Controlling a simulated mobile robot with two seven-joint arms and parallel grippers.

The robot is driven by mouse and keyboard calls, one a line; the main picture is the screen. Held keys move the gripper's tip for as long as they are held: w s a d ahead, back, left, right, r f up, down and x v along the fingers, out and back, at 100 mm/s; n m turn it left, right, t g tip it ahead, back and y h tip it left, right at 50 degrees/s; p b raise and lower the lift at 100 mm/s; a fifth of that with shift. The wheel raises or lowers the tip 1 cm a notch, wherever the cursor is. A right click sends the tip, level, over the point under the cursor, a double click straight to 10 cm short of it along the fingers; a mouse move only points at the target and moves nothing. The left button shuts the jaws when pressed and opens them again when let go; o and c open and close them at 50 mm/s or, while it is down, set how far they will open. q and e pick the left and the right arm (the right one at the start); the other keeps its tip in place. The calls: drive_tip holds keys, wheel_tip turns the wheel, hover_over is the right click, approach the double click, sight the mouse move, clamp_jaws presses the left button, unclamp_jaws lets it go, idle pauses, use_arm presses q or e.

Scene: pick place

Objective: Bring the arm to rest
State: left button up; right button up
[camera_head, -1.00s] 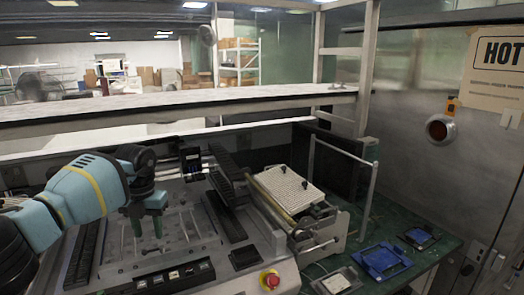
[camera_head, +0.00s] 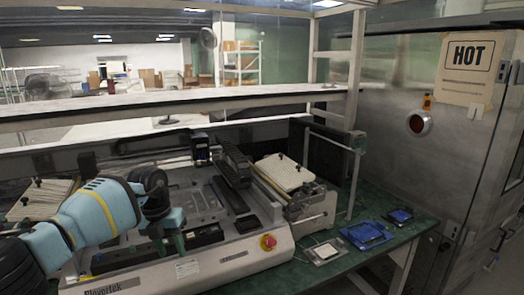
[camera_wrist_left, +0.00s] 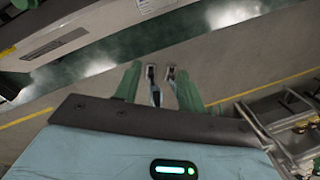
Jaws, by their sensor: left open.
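My left arm, blue with a yellow band, comes in from the left in the head view. My left gripper (camera_head: 168,242) has green fingers pointing down, and it appears over the front part of the grey machine (camera_head: 245,258). In the left wrist view the two green fingers (camera_wrist_left: 158,88) stand apart. Nothing shows held between them, and the grey floor lies beyond. My right arm and gripper are not in view.
A red button (camera_head: 268,242) is on the machine's front. A pale perforated plate (camera_head: 284,172) is on the unit beside it. Blue trays (camera_head: 367,235) lie on the green bench (camera_head: 408,232). A metal cabinet with a HOT sign (camera_head: 470,56) stands right. Floor is visible below the left gripper.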

use_arm(q)
drive_tip(key=s+d+f+h, duration=0.1)
drive_tip(key=d+f+h, duration=0.2)
drive_tip(key=d+f, duration=0.35)
drive_tip(key=s+d+f+n+t+h, duration=0.2)
drive_tip(key=s+d+n+h, duration=0.2)
drive_tip(key=s+d+h, duration=0.45)
drive_tip(key=s+d+f+n+t+h, duration=0.25)
drive_tip(key=s+d+h, duration=0.25)
drive_tip(key=d, duration=0.7)
drive_tip(key=s+a+f+n+t+y, duration=0.45)
drive_tip(key=a+n, duration=0.25)
drive_tip(key=n, duration=0.4)
drive_tip(key=s+a+f+n+t+y, duration=0.4)
drive_tip(key=a+f+n+t+y, duration=0.2)
drive_tip(key=n, duration=0.4)
drive_tip(key=s+a+f+n+g+y, duration=0.2)
drive_tip(key=s+a+f+n, duration=0.1)
drive_tip(key=s, duration=0.5)
drive_tip(key=s+a+f+n+g+y, duration=0.3)
drive_tip(key=s+a+f+n, duration=0.1)
drive_tip(key=s+a, duration=0.4)
drive_tip(key=shift+s+f+y, duration=0.25)
drive_tip(key=shift+f+y, duration=0.05)
drive_tip(key=shift+f, duration=0.55)
